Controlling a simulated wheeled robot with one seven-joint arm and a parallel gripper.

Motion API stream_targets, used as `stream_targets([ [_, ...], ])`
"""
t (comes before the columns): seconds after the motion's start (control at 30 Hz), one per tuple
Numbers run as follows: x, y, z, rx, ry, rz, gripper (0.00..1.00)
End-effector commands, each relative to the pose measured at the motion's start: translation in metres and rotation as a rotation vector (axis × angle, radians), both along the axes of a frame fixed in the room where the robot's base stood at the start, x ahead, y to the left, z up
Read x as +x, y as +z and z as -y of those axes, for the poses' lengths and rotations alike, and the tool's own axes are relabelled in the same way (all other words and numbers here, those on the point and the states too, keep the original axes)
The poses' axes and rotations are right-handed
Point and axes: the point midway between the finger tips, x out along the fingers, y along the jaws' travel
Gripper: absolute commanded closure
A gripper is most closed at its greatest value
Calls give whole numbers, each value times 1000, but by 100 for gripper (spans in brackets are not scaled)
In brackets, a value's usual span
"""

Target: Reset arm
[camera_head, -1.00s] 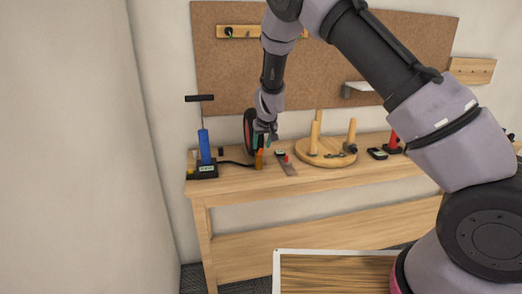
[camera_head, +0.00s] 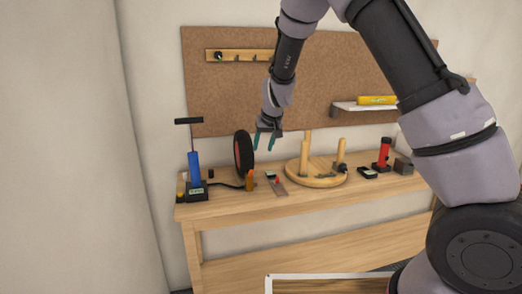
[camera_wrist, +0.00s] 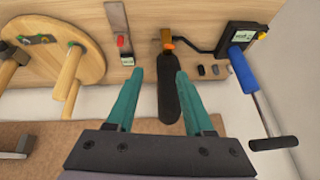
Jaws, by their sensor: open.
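My gripper (camera_head: 264,141) is open and empty, with two teal fingers, above the wooden workbench (camera_head: 232,211). In the head view it hangs just right of a dark wheel (camera_head: 242,155) that stands upright on the bench. In the wrist view the gripper (camera_wrist: 158,75) points at the bench, and the wheel (camera_wrist: 169,98) shows edge-on between and beyond the fingers. I cannot tell the exact gap between fingers and wheel. My arm crosses the upper right of the head view.
A blue pump (camera_head: 195,170) stands at the bench's left end. Right of the wheel are a flat metal tool (camera_head: 277,185), a round wooden board with pegs (camera_head: 318,176) and a red cylinder (camera_head: 384,153). A pegboard (camera_head: 225,95) and shelf (camera_head: 350,106) are behind.

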Motion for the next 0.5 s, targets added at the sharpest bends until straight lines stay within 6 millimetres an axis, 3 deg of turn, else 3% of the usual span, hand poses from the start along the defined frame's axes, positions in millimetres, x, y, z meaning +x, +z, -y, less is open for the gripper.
stream_targets([
  [0.03,-5,25,19,46,-34,-9,48],
  [0.2,-39,94,75,175,-121,-52,48],
  [0.37,-85,151,125,265,-187,-64,48],
  [0.5,-133,191,164,315,-240,-57,48],
])
